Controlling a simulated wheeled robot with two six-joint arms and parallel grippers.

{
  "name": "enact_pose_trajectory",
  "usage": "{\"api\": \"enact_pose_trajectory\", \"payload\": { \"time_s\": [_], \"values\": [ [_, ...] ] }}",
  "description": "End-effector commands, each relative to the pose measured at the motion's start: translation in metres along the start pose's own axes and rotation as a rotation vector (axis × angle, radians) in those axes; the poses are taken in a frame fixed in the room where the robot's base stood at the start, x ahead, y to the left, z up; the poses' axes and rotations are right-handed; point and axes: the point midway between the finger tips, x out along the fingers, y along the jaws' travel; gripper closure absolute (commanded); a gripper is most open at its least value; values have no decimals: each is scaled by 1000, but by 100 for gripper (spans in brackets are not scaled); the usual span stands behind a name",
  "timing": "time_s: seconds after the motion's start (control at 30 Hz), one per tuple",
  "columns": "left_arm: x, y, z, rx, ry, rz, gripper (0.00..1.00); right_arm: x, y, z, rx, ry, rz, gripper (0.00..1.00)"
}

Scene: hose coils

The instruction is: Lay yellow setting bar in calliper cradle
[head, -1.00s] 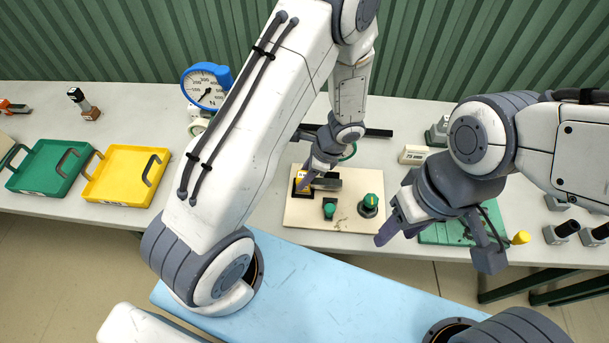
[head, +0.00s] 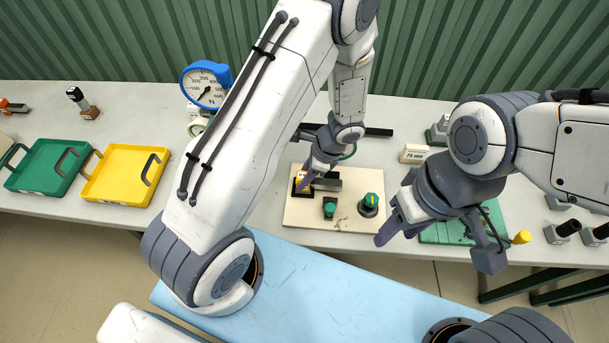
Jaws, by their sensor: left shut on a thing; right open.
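The yellow setting bar (head: 301,181) shows as a small yellow piece at the left side of the pale board on the bench. My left gripper (head: 306,184) is shut on it, low over the board (head: 314,214). A dark block beside the fingers may be the calliper cradle (head: 327,185); the fingers hide part of it. I cannot tell whether the bar rests in it. My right gripper (head: 432,246) is open and empty, right of the board and in front of the green mat (head: 433,235).
A yellow tray (head: 124,175) and a green tray (head: 45,166) lie at the left. A blue-rimmed dial gauge (head: 205,85) stands behind my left arm. Several dark-handled tools (head: 567,229) stand at the right.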

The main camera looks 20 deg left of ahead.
Motion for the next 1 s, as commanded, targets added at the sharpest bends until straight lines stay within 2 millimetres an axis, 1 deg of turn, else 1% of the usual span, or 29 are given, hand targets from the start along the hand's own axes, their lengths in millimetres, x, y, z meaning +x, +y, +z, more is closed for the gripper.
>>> {"api": "enact_pose_trajectory", "payload": {
  "time_s": [0.6, 0.8, 0.83, 0.87, 0.9, 1.0],
  "values": [
    [7, 0, -3, -1, 0, -1, 100, 7, 0, 0, 0, 0, 0, 50],
    [6, -1, -3, -1, 1, -1, 100, 6, 0, 0, 0, 0, 0, 50],
    [6, -1, -3, -1, 1, -1, 50, 6, 0, 0, 0, 0, 0, 50],
    [6, -1, -3, -1, 1, -1, 39, 6, 0, 0, 0, 0, 0, 50],
    [6, -1, -3, -1, 1, -1, 23, 6, 0, 0, 0, 0, 0, 50],
    [6, 0, -3, 0, 0, -1, 23, 6, 0, 0, 0, 0, 0, 50]
  ]
}}
